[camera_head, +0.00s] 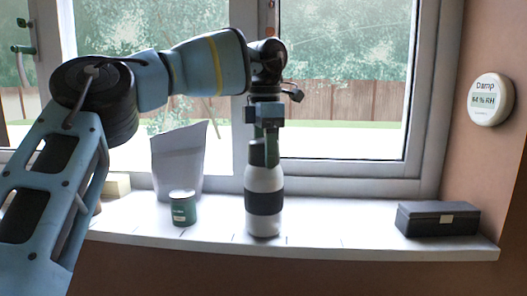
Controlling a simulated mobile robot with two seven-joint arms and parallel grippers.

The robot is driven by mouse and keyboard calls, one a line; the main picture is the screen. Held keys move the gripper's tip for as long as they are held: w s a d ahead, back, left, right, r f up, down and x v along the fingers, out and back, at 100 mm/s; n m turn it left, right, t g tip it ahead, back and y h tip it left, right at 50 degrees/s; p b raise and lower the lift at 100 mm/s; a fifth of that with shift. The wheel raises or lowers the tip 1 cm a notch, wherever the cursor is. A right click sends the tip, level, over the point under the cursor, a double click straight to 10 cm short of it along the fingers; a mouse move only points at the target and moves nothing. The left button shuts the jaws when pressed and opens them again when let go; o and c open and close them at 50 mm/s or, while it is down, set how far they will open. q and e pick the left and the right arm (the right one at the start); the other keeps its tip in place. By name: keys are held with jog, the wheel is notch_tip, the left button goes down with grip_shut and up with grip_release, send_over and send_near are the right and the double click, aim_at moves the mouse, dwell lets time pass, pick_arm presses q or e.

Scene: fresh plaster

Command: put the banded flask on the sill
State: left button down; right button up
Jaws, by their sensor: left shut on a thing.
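The banded flask (264,178) is white with a wide dark band and a dark top. It stands upright at the middle of the white sill (340,236), and its base appears to touch the sill. My left gripper (265,140) points straight down over the flask and is shut on its dark upper part. The fingers hide some of the flask's top. My right gripper is not in this view.
A green tin (183,208) and a grey bag (179,163) stand left of the flask. A dark box (437,219) lies at the sill's right end. The sill between flask and box is clear. A window is behind; a round damp meter (491,99) hangs on the right wall.

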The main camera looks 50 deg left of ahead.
pick_arm(q)
jog(key=shift+f, duration=0.25)
jog(key=shift+c, duration=1.6)
grip_release()
jog(key=shift+f, duration=0.1)
